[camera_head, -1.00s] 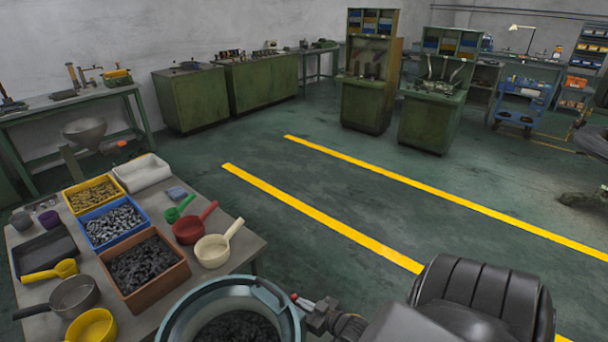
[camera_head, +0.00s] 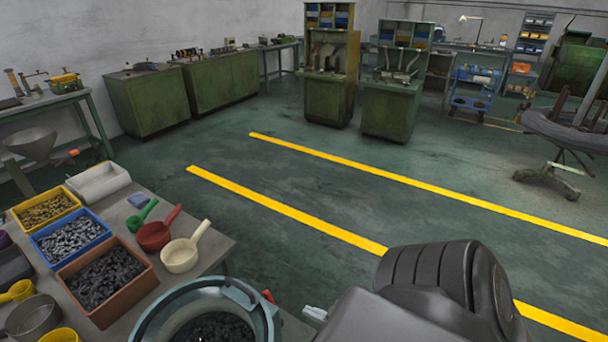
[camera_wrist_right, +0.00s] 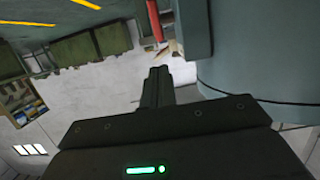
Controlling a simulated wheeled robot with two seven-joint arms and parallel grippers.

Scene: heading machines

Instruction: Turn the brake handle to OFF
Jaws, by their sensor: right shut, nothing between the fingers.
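A red bar (camera_wrist_right: 154,20), which may be the brake handle, shows at the top of the right wrist view beside a blue-grey machine part (camera_wrist_right: 194,28). In the head view a small red tip (camera_head: 268,296) shows at the right rim of the round bowl (camera_head: 150,318); I cannot tell if it is the same part. No OFF mark is readable. My right gripper (camera_wrist_right: 158,72) is shut and empty, its fingertips apart from the red bar in the picture. In the head view my right arm hides most of it. My left gripper is not in view.
A large blue-grey cylinder (camera_wrist_right: 262,50) stands close to the right of my right gripper. A table (camera_head: 215,240) with bins and scoops is at the left. Green cabinets (camera_head: 150,100) stand at the back. The floor between the yellow lines (camera_head: 290,212) is clear.

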